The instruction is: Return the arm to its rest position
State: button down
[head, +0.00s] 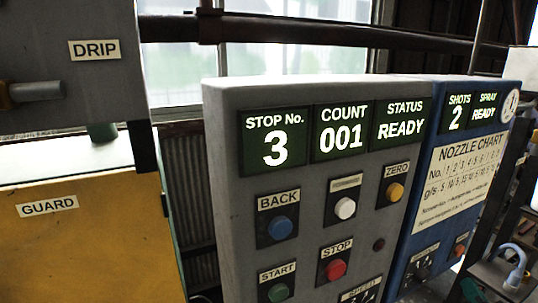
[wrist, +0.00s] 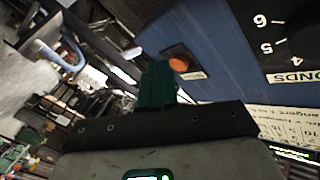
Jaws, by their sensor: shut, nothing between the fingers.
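My gripper (wrist: 158,84) shows in the wrist view as dark green fingers held together, with nothing seen between them. They point toward a blue panel (wrist: 207,45) with an orange button (wrist: 179,64). The fingertips are below and left of the button in the picture; whether they touch the panel, I cannot tell. A black dial plate (wrist: 285,40) with white numbers is to the right. In the head view I cannot clearly make out my gripper.
In the head view, a grey control box (head: 225,170) reads stop 3, count 001, READY. The blue box (head: 412,200) beside it reads shots 2, READY. A yellow guard (head: 90,250) stands at left, and a dark pipe (head: 300,33) crosses above. Clutter fills the right edge.

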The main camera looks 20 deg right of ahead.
jog(key=s+a+f+n+g+y, duration=0.1)
jog(key=a+f+n+g+y, duration=0.25)
jog(key=a+f, duration=0.5)
jog(key=s+a+f+n+g+y, duration=0.15)
jog(key=a+f+n+y, duration=0.3)
jog(key=a, duration=0.65)
jog(key=s+a+f+n+g+y, duration=0.1)
jog(key=s+a+f+n+g, duration=0.1)
jog(key=s+a+g, duration=0.2)
jog(key=s+a+f+n+g, duration=0.2)
jog(key=s+a, duration=0.4)
jog(key=s, duration=0.5)
jog(key=f+g, duration=0.1)
jog(key=g, duration=0.1)
jog(key=shift+a+f+n+g+y, duration=0.3)
jog(key=shift+a+n+g+y, duration=0.05)
jog(key=shift+n+g+y, duration=0.05)
